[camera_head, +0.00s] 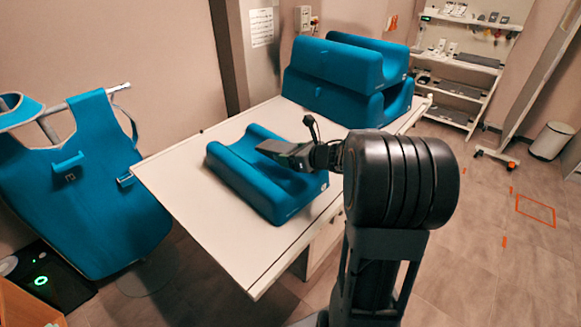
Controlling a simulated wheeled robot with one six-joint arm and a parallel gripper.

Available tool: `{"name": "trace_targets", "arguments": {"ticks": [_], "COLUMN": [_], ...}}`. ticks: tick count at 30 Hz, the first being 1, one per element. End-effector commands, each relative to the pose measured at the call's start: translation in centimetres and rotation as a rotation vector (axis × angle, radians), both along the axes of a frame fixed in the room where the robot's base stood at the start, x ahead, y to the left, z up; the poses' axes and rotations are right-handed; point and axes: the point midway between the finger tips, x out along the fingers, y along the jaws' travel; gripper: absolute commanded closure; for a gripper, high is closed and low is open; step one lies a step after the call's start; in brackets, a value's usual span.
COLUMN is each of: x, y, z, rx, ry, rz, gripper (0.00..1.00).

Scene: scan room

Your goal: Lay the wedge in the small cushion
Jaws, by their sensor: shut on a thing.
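The small blue cushion (232,178) lies on the white table, with a long hollow between two raised sides. My gripper (287,152) is over the cushion's hollow, toward its back right side. It is shut on a small dark grey flat piece, which looks like the wedge (271,147). Its far end points left over the hollow. My gripper and arm hide part of the cushion's right side. I cannot tell whether the wedge touches the cushion.
Two larger blue cushions (335,68) are stacked at the back of the white table (215,235). The table's front left is clear. A blue apron (90,190) hangs at the left. A shelf rack (465,60) and a bin (552,141) stand at the right.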

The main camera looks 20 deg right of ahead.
Motion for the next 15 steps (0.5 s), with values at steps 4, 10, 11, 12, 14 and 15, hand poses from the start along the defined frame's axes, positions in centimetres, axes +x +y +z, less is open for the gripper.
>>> {"name": "trace_targets", "arguments": {"ticks": [4, 10, 11, 12, 14, 15], "x": [-0.3, -0.2, -0.2, -0.2, -0.2, -0.2], "y": [0.9, 0.8, 0.8, 0.8, 0.8, 0.8], "z": [-1.2, -3.6, -3.8, -3.9, -4.0, -4.1], "rx": [0.002, 0.002, 0.002, 0.002, 0.0, 0.0], "ry": [0.004, 0.004, 0.003, 0.002, 0.001, 0.001], "rz": [0.0, 0.0, -0.001, -0.001, 0.0, 0.0], "gripper": [0.54, 0.54, 0.54, 0.54, 0.54, 0.54]}}
